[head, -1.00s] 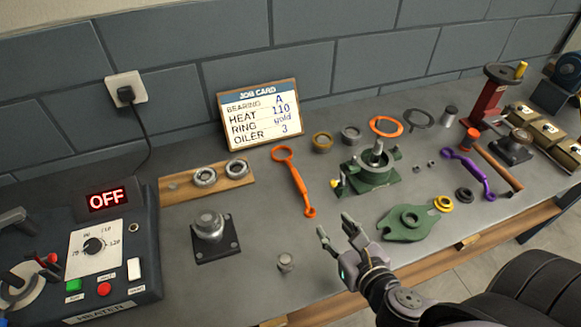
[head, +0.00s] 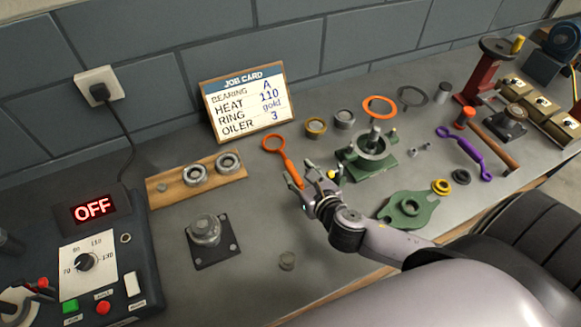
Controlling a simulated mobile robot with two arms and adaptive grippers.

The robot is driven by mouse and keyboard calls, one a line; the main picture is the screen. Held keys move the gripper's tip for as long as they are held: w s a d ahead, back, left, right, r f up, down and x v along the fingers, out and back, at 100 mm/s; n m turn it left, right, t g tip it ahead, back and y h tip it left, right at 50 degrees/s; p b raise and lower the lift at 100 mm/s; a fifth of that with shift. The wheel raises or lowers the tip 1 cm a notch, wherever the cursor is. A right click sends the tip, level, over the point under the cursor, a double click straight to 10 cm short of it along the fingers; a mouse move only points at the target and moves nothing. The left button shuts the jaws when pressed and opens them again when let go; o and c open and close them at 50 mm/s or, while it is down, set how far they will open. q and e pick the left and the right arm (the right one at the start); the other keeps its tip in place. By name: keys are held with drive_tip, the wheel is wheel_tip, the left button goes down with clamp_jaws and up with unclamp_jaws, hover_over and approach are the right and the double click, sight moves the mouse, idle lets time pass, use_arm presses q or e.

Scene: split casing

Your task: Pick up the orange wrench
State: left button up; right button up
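The orange wrench (head: 289,167) lies on the grey bench, in front of the job card. Its ring end is at the back and its handle runs toward the front. My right gripper (head: 308,178) is over the lower part of the handle, its fingers apart. The fingers and hand hide the wrench's near end. I cannot tell whether the fingers touch it. My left gripper is not in view.
The green pump-like casing (head: 370,162) stands close to the right of my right gripper, with a flat green cover (head: 408,210) in front. A wooden board with bearings (head: 165,193) and a black-based part (head: 208,240) are left. The heater (head: 130,255) reads OFF.

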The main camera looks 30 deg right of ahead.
sight(291, 167)
drive_tip(key=shift+w+f, duration=0.25)
drive_tip(key=shift+w, duration=0.3)
drive_tip(key=shift+w+f, duration=0.15)
drive_tip(key=shift+w, duration=0.1)
drive_tip(key=p+x, duration=0.1)
drive_tip(key=x, duration=0.2)
drive_tip(key=shift+w+f, duration=0.1)
drive_tip(key=shift+f, duration=0.2)
drive_tip(key=shift+w+f, duration=0.3)
drive_tip(key=shift+w, duration=0.2)
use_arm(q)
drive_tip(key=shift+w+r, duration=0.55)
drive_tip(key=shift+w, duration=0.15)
use_arm(e)
drive_tip(key=shift+s, duration=0.1)
drive_tip(key=shift+c, duration=0.4)
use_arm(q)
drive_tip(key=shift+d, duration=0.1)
use_arm(e)
clamp_jaws()
drive_tip(key=shift+r, duration=0.1)
